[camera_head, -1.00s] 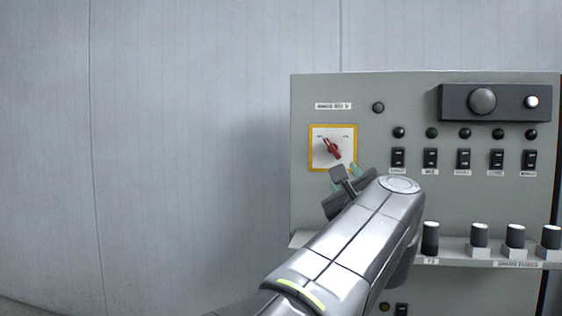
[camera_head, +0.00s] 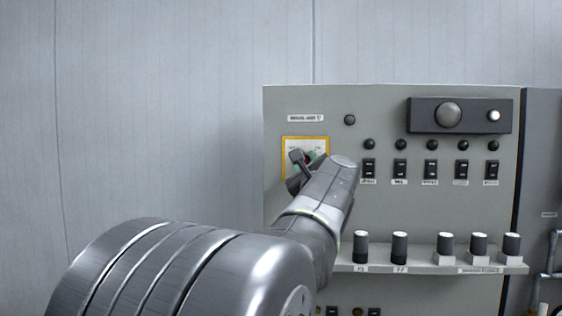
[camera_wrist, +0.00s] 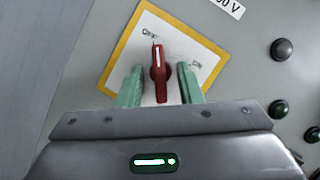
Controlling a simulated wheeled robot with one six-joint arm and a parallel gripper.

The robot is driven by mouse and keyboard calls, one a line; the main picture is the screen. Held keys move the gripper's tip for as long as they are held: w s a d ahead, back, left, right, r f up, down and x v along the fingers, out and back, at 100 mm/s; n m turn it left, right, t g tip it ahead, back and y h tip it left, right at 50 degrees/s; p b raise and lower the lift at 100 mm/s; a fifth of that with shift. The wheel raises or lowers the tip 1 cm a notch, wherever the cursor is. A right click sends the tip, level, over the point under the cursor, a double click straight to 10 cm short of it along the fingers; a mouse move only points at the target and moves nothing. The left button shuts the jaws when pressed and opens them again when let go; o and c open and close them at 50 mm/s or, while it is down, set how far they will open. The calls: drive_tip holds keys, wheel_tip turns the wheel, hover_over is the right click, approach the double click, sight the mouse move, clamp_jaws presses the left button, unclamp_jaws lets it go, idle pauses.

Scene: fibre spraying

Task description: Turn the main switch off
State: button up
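The main switch is a red rotary handle (camera_wrist: 159,82) with a white mark on its end. It sits on a white plate with a yellow border (camera_wrist: 119,62), which also shows in the head view (camera_head: 284,150). My gripper (camera_wrist: 159,70) is open, with one green finger on each side of the handle and visible gaps between. In the head view my gripper (camera_head: 306,160) covers most of the handle.
The grey control panel (camera_head: 390,210) has several black rocker switches (camera_head: 400,169) and round lamps to the right of the plate. Below, a ledge (camera_head: 400,265) carries several black knobs (camera_head: 399,246). A dark box (camera_head: 459,115) juts out at the top right. The wall at left is clear.

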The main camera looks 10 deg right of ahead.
drive_tip(key=c, duration=0.7)
drive_tip(key=shift+n+y, duration=0.6)
drive_tip(key=shift+n, duration=0.8)
drive_tip(key=o, duration=0.7)
drive_tip(key=b+v, duration=0.3)
drive_tip(key=v, duration=1)
drive_tip(key=shift+s+r+b, duration=0.2)
drive_tip(key=shift+s+b, duration=0.2)
drive_tip(key=shift+s, duration=0.05)
